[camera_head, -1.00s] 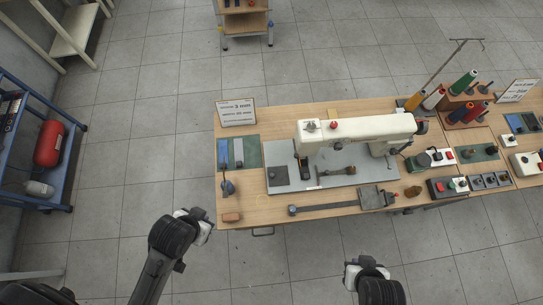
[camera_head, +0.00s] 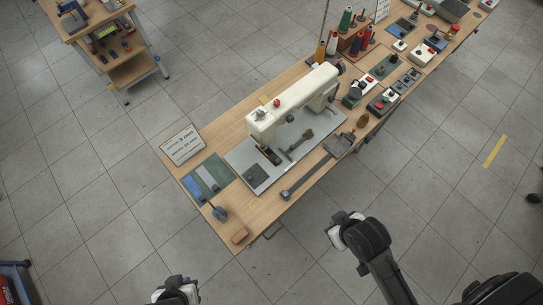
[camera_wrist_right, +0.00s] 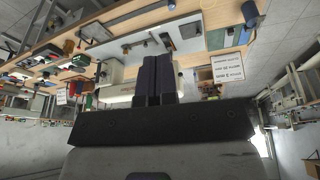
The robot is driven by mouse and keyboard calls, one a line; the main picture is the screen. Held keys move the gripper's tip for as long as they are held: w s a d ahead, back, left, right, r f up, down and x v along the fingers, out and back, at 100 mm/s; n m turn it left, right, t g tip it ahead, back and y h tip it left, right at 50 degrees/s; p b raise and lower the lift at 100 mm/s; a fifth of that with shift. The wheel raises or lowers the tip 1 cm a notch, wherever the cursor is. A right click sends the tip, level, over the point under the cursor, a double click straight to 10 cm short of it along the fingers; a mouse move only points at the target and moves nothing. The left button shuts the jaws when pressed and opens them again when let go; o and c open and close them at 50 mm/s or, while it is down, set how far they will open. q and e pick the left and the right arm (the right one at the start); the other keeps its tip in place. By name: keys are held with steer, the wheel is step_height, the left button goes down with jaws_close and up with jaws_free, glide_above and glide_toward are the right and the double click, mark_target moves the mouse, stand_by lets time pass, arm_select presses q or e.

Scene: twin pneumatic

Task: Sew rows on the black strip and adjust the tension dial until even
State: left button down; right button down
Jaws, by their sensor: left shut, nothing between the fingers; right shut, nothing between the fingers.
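The white sewing machine (camera_head: 293,100) stands on a grey plate (camera_head: 262,183) on the wooden table. A grey knob (camera_head: 260,114) and a red knob (camera_head: 277,102) sit on its head; I cannot tell which is the tension dial. A dark square patch (camera_head: 256,173) lies on the plate. Several strips (camera_head: 208,178) lie on a green mat left of the machine; I cannot single out a black one. My left gripper (camera_head: 176,291) is at the bottom edge, partly cut off. My right gripper (camera_head: 338,230) is off the table's front; its fingers (camera_wrist_right: 155,78) are shut and empty in the wrist view.
A long dark bar (camera_head: 307,176) lies along the front edge. Thread spools (camera_head: 345,22) and switch boxes (camera_head: 383,102) are farther right. A cart (camera_head: 133,70) stands at upper left. Open tiled floor lies before the table.

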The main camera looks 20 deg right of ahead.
arm_select(q)
steer(key=shift+a, duration=0.3)
arm_select(e)
steer(key=shift+a, duration=0.25)
steer(key=c, duration=1.8)
jaws_free()
steer(key=shift+c, duration=0.2)
